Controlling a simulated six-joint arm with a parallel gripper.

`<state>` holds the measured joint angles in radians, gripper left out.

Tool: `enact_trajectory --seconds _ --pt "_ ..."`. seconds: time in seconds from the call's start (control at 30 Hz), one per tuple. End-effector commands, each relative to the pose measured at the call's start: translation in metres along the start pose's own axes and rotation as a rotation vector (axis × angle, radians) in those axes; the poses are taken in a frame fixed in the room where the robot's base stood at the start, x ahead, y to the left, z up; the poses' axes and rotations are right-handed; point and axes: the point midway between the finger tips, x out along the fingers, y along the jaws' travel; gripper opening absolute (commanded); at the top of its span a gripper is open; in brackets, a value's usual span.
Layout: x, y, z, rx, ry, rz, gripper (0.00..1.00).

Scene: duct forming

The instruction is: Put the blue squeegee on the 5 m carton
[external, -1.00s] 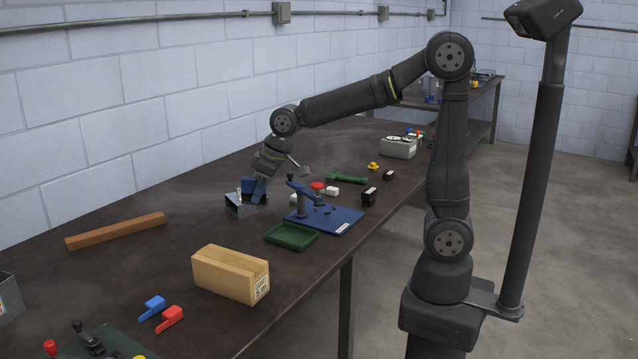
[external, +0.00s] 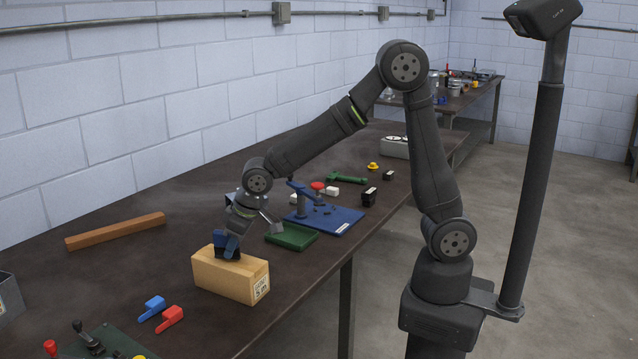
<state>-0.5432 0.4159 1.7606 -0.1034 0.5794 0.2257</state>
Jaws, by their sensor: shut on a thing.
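The carton (external: 222,279) is a tan box with a printed white label on its right end, standing on the dark bench. My gripper (external: 231,240) points down over the carton's back left part and is shut on the dark blue squeegee (external: 227,252). The squeegee is at the carton's top face and appears to touch it; I cannot tell whether it rests its weight there. My wrist and fingers hide part of the squeegee.
A green tray (external: 291,237) and a blue fixture (external: 335,219) with a red knob stand right of the carton. A blue piece (external: 153,307) and a red piece (external: 170,318) lie in front left. A brown bar (external: 115,231) lies behind left, with bare bench between.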

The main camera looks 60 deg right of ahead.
Motion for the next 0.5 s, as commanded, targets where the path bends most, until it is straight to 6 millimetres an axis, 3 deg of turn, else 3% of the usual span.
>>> enact_trajectory --seconds 0.37,0.4,0.5 --pt "0.0052 0.0003 0.0018 0.000 0.002 0.000 0.00" --pt "0.0059 0.0003 0.0022 0.000 0.002 0.000 0.22" --pt "0.0055 0.0003 0.0020 0.000 0.002 0.000 0.41"
